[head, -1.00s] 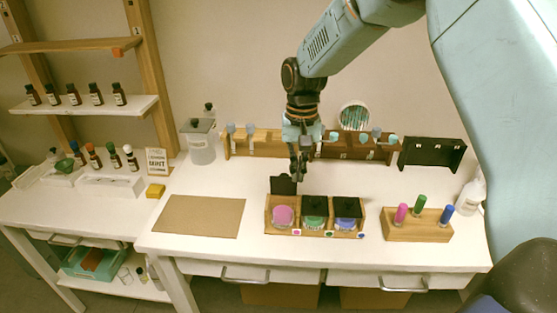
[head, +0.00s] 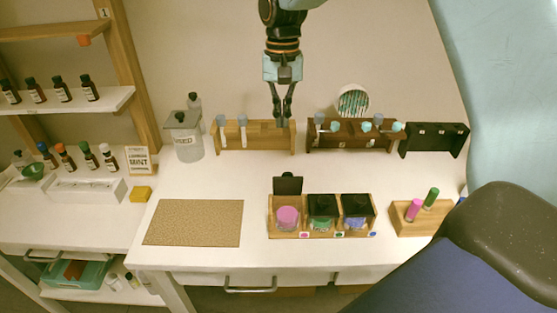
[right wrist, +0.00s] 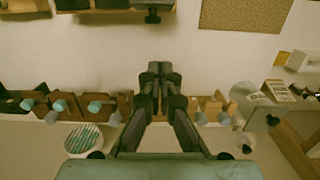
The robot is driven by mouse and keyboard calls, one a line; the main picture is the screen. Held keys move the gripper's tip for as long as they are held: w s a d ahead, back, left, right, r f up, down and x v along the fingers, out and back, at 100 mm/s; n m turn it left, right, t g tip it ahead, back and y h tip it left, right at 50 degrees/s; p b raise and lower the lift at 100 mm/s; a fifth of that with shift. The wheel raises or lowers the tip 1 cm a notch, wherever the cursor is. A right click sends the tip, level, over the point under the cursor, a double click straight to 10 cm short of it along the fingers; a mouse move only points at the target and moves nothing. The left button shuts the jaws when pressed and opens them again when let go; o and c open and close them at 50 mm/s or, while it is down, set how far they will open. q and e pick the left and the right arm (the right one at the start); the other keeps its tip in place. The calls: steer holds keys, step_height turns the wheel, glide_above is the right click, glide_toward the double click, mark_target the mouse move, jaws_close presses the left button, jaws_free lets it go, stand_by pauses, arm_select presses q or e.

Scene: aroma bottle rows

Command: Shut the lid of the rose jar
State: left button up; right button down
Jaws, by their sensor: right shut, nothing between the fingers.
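The rose jar, with pink contents (head: 287,217), is in the left slot of a wooden holder (head: 304,234). Its black lid (head: 288,185) stands upright behind it, open. My right gripper (head: 282,121) is shut and empty, fingers down, above and behind the jar, in front of the wooden rack on the wall side. In the right wrist view the shut fingers (right wrist: 160,70) are together, and a black lid (right wrist: 153,16) shows at the top edge. My left gripper is not in view.
Two jars with closed black lids, green (head: 321,212) and blue (head: 357,211), stand beside it. A wooden block (head: 418,224) with coloured vials is right. Racks with vials (head: 250,138) line the back. A brown mat (head: 193,222) lies left; table between holder and racks is clear.

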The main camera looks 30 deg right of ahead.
glide_toward(284, 176)
steer(key=w+d, duration=0.2)
steer(key=s+f, duration=0.1)
steer(key=f, duration=0.1)
steer(key=s+a+f+p, duration=0.1)
steer(key=a+f, duration=0.1)
steer(key=f, duration=0.1)
steer(key=shift+s+f, duration=0.5)
steer(key=shift+s, duration=0.15)
steer(key=shift+w+a+f, duration=0.15)
steer(key=shift+w+f, duration=0.05)
steer(key=shift+w, duration=0.1)
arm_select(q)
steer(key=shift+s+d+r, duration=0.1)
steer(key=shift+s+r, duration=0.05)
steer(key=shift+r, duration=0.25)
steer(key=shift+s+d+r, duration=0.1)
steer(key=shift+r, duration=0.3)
arm_select(e)
steer(key=shift+s+r, duration=0.1)
steer(key=shift+s, duration=0.1)
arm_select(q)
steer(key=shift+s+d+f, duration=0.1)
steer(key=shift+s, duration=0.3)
